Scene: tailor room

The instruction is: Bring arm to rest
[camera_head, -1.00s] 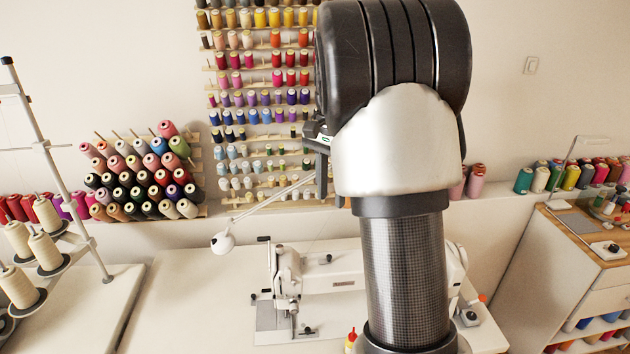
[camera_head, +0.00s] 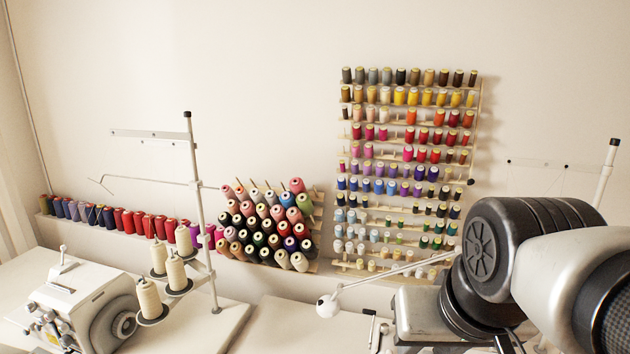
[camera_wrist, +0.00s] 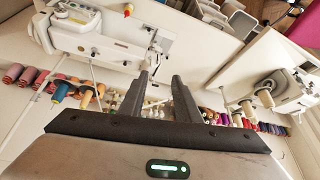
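My arm shows at the lower right of the head view, bent low with its dark, ribbed joint in front of the wall. The sewing tables and machines behind the fingers appear upside down or tilted in that view.
A white sewing machine (camera_head: 75,305) stands at the lower left. Cream thread cones (camera_head: 149,298) sit on a stand beside it. A lamp (camera_head: 328,306) is close to my arm. A thread rack (camera_head: 398,149) hangs on the wall; the upper wall is clear.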

